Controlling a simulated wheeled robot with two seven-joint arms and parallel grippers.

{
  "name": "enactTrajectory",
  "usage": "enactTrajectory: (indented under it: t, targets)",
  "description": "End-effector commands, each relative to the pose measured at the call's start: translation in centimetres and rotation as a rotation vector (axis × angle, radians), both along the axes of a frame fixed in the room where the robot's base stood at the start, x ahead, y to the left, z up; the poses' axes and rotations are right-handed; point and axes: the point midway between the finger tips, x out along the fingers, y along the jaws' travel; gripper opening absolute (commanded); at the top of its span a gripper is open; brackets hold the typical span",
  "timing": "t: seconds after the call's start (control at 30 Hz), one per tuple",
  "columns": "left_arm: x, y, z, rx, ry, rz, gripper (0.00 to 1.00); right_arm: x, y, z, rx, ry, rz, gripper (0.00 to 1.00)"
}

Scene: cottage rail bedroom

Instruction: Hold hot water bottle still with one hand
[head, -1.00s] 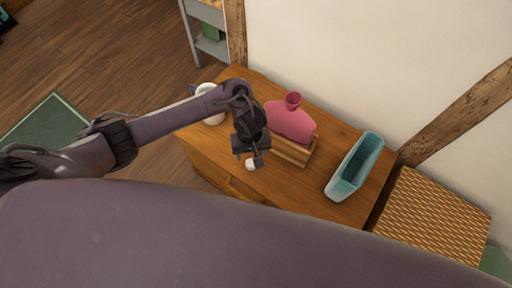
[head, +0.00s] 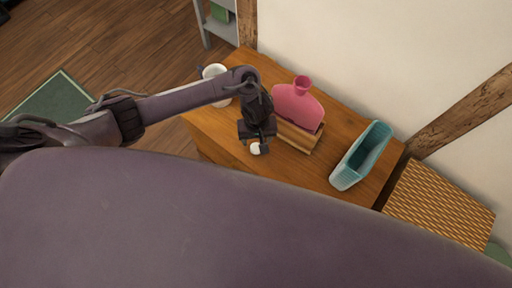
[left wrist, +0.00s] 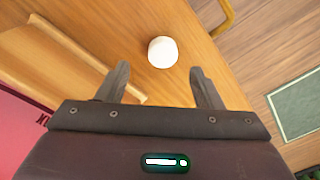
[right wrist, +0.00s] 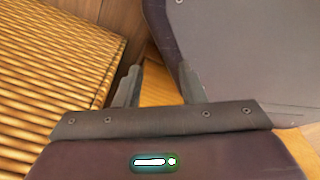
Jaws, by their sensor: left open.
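The pink hot water bottle (head: 296,104) stands upright in a wooden holder (head: 298,137) on the wooden dresser top. Its pink side also shows at the left edge of the left wrist view (left wrist: 18,135). My left gripper (head: 258,146) is open, just in front of the holder and apart from the bottle. A small round white object (left wrist: 162,52) lies on the dresser beyond my left fingertips, roughly between them in the left wrist view. My right gripper (right wrist: 160,82) shows only in the right wrist view, its fingers apart with nothing between them.
A white mug (head: 215,72) stands at the dresser's left end. A teal ribbed bin (head: 362,155) stands to the right of the bottle. A woven wicker surface (head: 440,205) lies beyond the dresser's right end. A wall runs behind.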

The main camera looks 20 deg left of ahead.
Motion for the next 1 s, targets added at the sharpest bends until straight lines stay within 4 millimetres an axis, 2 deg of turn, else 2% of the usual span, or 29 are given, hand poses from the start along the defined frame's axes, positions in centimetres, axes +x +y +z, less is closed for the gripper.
enactTrajectory:
  t: [0.17,0.23,0.33,0.77,1.0]
  targets:
    - [-0.4,0.2,-2.6,0.003,0.001,0.000,0.60,-0.2,-0.4,-1.1,-0.008,0.015,-0.001,0.36]
    - [-0.5,0.3,-3.7,0.003,0.001,0.000,0.60,1.6,-0.1,-0.9,-0.006,0.001,-0.002,0.36]
    - [-0.4,0.2,-4.7,0.001,0.000,0.001,0.60,2.7,0.2,-0.8,-0.004,-0.003,-0.002,0.36]
    - [-0.4,0.2,-5.1,0.000,-0.001,0.000,0.60,3.2,0.6,-0.5,-0.001,-0.004,-0.004,0.36]
    - [-0.5,0.2,-5.1,0.000,-0.001,0.000,0.30,3.2,0.6,-0.5,0.000,-0.004,-0.004,0.36]
